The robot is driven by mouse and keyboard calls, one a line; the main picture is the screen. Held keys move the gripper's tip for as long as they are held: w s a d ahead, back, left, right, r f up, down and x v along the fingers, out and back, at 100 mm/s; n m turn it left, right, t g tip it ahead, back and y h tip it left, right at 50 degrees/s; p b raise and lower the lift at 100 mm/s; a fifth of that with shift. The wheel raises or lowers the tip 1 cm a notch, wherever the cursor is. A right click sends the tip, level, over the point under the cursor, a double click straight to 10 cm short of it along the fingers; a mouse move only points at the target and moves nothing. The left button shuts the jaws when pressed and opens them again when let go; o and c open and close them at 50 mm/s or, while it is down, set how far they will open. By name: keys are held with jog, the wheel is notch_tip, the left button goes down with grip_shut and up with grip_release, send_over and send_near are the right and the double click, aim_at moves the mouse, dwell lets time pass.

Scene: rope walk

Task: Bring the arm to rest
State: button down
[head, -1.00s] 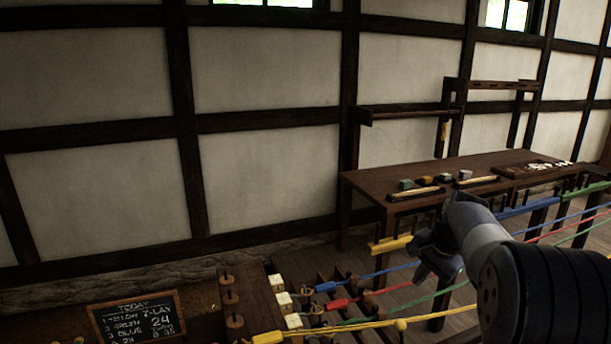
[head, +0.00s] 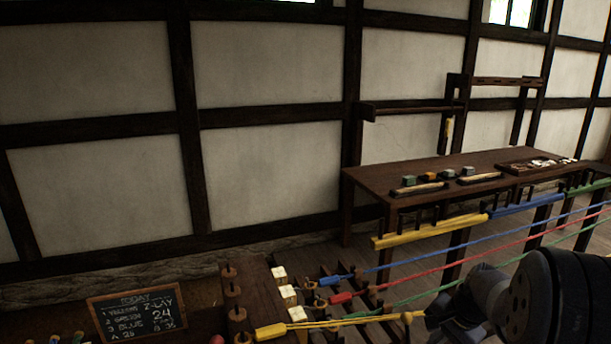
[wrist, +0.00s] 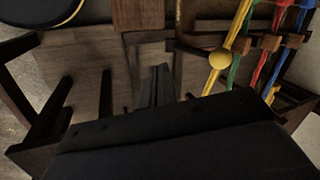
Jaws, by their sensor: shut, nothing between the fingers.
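My arm is at the lower right of the head view, and my gripper (head: 446,332) points down and left near the bottom edge. It is partly cut off by the frame. In the wrist view my gripper (wrist: 158,84) shows as narrow dark fingers held together, with nothing between them. It hangs over dark wooden framing, beside the yellow strand (wrist: 232,40). In the head view the yellow strand (head: 350,323) ends in a yellow knob (head: 407,317) just left of my gripper. I cannot tell whether they touch.
Blue (head: 440,254), red (head: 430,275) and green strands run to the right. A workbench (head: 365,185) with small blocks and tools stands by the wall. A chalkboard (head: 137,314) and wooden pegs (head: 233,290) are at lower left. A long yellow piece (head: 430,231) lies along the bench front.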

jog(key=s+d+f+t+b, duration=0.2)
jog(key=s+d+b, duration=0.1)
jog(key=s+b, duration=0.15)
jog(key=v, duration=1)
jog(key=shift+w+g+y+p, duration=0.25)
jog(key=shift+g+y+p, duration=0.05)
jog(key=shift+r, duration=0.1)
